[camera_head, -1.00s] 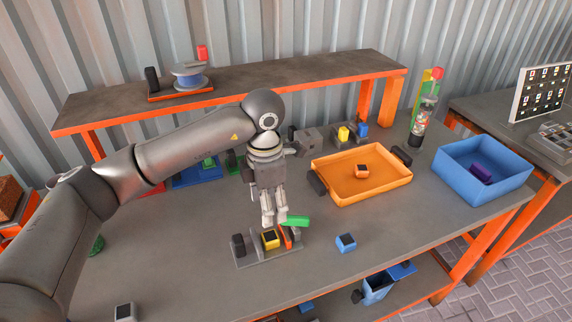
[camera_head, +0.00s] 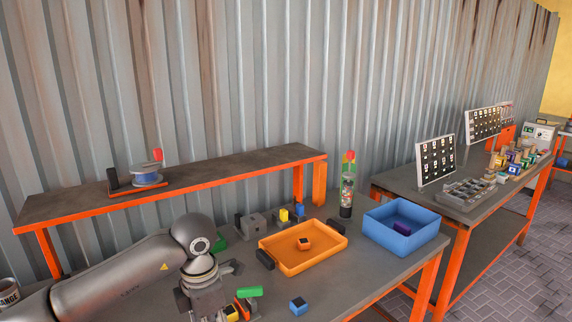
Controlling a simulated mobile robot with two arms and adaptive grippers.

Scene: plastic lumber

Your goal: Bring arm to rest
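My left arm (camera_head: 120,280) comes in from the left and reaches over the front of the workbench (camera_head: 385,272). Its wrist bends down, and the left gripper (camera_head: 208,303) points downward at the bottom edge of the view. Its fingertips are cut off or hidden, so I cannot tell whether it is open or shut. Right beside it are a green-handled block (camera_head: 249,292) and a yellow block (camera_head: 231,313), partly cut off by the bottom edge. My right gripper is not in view.
An orange tray (camera_head: 290,266) holding a small orange block (camera_head: 304,243) stands right of the arm. A blue block (camera_head: 298,306) lies in front. A raised shelf (camera_head: 230,172) runs behind.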

